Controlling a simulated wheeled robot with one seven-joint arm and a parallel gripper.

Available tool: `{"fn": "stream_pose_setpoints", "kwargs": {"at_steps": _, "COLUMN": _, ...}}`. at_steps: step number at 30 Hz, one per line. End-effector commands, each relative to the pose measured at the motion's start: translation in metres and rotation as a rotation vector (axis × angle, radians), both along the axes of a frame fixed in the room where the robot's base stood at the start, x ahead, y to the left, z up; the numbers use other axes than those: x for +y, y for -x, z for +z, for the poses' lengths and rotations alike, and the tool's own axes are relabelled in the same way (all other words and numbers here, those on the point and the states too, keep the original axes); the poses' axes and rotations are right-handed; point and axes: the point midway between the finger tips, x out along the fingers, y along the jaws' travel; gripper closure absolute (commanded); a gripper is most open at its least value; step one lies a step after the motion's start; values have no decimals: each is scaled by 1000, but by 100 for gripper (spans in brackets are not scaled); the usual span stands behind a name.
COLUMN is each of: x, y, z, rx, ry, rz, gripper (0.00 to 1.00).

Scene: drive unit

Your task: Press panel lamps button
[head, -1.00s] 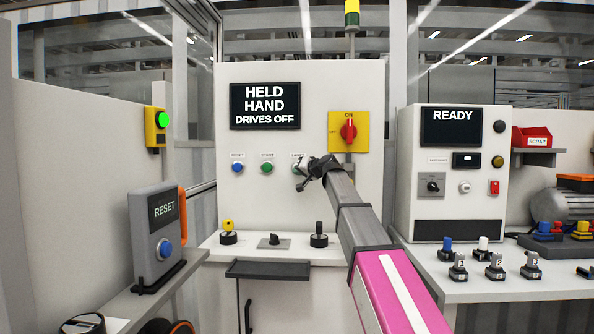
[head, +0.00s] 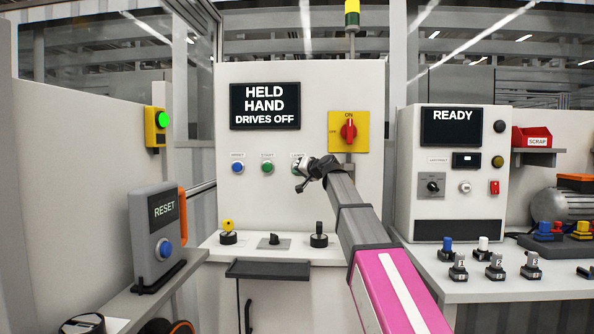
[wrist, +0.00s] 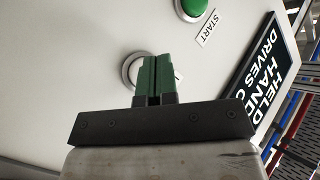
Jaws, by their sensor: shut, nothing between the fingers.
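The lamps button is the right one in a row of three on the tall panel (head: 340,95); its label (head: 298,155) shows in the head view, but my gripper hides most of the button. In the wrist view a pale button with a metal ring (wrist: 130,70) shows left of and behind my fingertips. My gripper (head: 299,169) is shut and empty, its tips close in front of this button; it also shows in the wrist view (wrist: 157,58). I cannot tell whether the tips touch it.
A green START button (head: 267,168) and a blue button (head: 237,168) sit left of my gripper. A red rotary switch (head: 348,130) is above right. The panel screen (head: 265,107) reads HELD HAND DRIVES OFF. A shelf with knobs (head: 319,237) juts out below.

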Motion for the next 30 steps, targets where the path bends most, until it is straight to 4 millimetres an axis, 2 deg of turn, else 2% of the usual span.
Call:
{"fn": "stream_pose_setpoints", "kwargs": {"at_steps": 16, "x": 2, "y": 48, "z": -1, "rx": 0, "ry": 0, "rz": 1, "gripper": 100}}
{"fn": "stream_pose_setpoints", "kwargs": {"at_steps": 30, "x": 2, "y": 50, "z": 0, "rx": 0, "ry": 0, "rz": 0, "gripper": 100}}
